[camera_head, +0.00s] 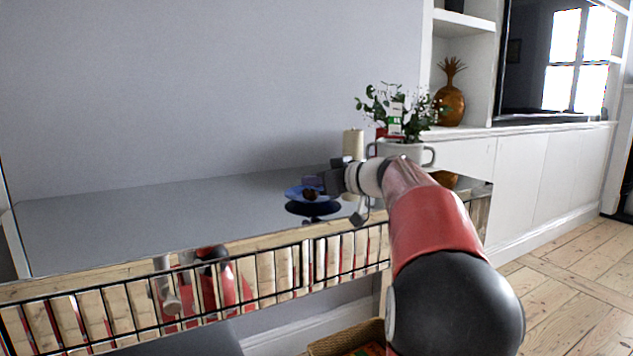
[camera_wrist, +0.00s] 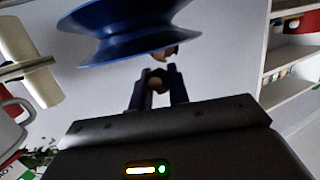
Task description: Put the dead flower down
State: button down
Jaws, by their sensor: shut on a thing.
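My gripper (camera_head: 314,186) reaches left over the dark, glossy shelf top (camera_head: 130,220). The blue dish (camera_wrist: 120,22) also fills the top of the wrist view. I cannot tell whether the brown thing touches the dish.
A cream candle (camera_head: 353,143) and a white two-handled pot (camera_head: 403,152) with a leafy plant stand behind my wrist. A brown pineapple ornament (camera_head: 451,100) stands on the white cabinet. The left part of the shelf top is clear. A woven basket (camera_head: 345,342) sits below.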

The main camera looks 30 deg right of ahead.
jog(key=shift+f, duration=0.25)
jog(key=c, duration=1.3)
grip_release()
jog(key=shift+r+p, duration=0.8)
jog(key=shift+p, duration=0.05)
jog(key=v, duration=0.4)
jog(key=b+v, duration=0.1)
jog(key=v, duration=0.3)
jog(key=b+v, duration=0.1)
jog(key=v, duration=0.3)
jog(key=shift+f, duration=0.35)
jog(key=shift+a, duration=0.1)
